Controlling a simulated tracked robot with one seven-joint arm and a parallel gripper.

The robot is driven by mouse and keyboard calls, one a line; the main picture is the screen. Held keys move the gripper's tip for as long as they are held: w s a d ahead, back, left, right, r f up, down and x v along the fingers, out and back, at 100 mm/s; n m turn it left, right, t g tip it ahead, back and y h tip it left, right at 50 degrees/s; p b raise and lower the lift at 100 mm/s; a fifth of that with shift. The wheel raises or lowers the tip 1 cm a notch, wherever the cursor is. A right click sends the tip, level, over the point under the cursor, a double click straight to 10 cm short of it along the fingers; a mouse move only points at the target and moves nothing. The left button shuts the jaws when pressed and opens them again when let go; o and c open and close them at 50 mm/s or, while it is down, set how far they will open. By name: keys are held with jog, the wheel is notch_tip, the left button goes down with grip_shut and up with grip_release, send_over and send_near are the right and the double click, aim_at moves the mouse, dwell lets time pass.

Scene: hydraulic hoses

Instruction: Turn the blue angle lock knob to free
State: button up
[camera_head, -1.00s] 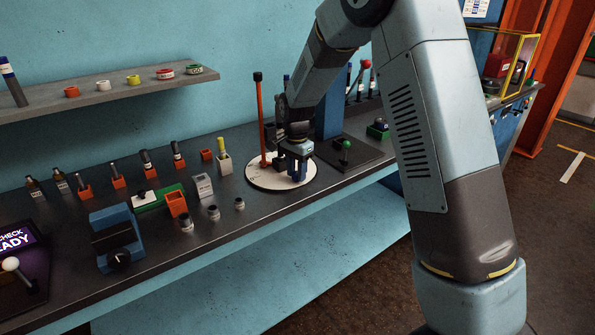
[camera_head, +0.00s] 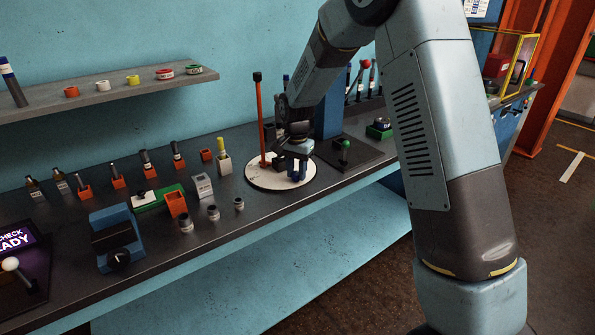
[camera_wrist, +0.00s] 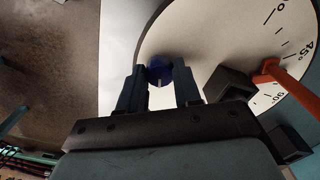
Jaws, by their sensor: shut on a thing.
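The blue angle lock knob (camera_wrist: 159,72) sits near the edge of the round white dial plate (camera_wrist: 190,35) in the wrist view. A pale line shows on the knob. My gripper (camera_wrist: 159,80) is shut on the knob, with one finger on each side of it. The dial carries degree marks, and an orange lever (camera_wrist: 283,78) points near the 45° mark. I cannot read a free or lock label.
The orange lever's upright handle (camera_head: 260,115) stands just left of my gripper. A green-topped lever (camera_head: 345,145) on a dark plate is to the right. Orange holders, fittings and a blue vise (camera_head: 116,238) fill the bench to the left.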

aim_at(297, 172)
jog(key=n, duration=1.2)
jog(key=shift+w+n, duration=0.1)
jog(key=shift+n, duration=1.3)
jog(key=shift+d, duration=0.1)
jog(key=o, duration=1)
jog(key=shift+o, duration=0.2)
notch_tip(297, 172, up, 14)
jog(key=shift+f, duration=0.15)
